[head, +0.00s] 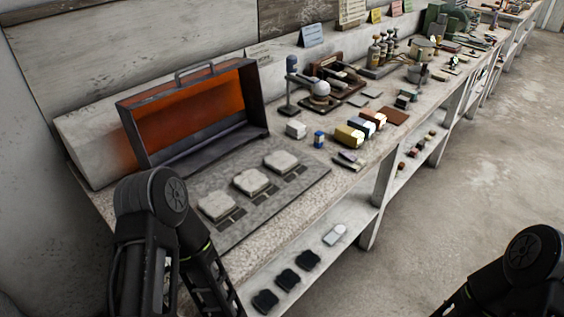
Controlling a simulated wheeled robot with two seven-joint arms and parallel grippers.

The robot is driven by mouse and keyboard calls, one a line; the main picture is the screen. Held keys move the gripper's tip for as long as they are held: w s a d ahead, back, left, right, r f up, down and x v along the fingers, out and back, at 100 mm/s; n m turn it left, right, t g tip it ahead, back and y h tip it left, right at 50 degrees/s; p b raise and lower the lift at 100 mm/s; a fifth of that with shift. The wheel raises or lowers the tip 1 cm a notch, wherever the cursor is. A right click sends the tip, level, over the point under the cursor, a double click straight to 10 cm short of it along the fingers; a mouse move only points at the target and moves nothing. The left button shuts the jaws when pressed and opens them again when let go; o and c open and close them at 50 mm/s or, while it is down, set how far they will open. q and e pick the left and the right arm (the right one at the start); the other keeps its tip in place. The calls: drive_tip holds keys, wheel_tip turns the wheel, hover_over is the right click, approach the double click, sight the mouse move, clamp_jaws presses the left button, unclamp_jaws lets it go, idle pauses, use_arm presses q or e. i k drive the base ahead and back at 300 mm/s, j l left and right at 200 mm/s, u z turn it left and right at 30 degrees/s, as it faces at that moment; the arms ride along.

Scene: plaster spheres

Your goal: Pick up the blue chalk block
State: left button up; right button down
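My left arm shows at the lower left and my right arm at the lower right corner. Both arms run out of the bottom of the picture, and neither gripper's fingertips show.
Yellow (349,135), blue-grey (362,125) and brown (374,117) blocks with pale ends stand right of it. An orange-lined open box (190,112) and a grey board (235,228) with pale slabs lie to the left. A lower shelf (315,262) holds dark pads. The floor (470,170) at right is clear.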

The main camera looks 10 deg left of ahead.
sight(318, 136)
drive_tip(key=i+l, duration=0.4)
drive_tip(key=l, duration=0.15)
drive_tip(key=i+l, duration=0.4)
drive_tip(key=l, duration=0.15)
drive_tip(key=i+l, duration=0.4)
drive_tip(key=l, duration=0.2)
drive_tip(key=i+l, duration=0.35)
drive_tip(key=l, duration=0.2)
drive_tip(key=i+l, duration=0.4)
drive_tip(key=l, duration=0.15)
drive_tip(key=i+l+u, duration=0.15)
drive_tip(key=l+u, duration=0.1)
drive_tip(key=u, duration=1.1)
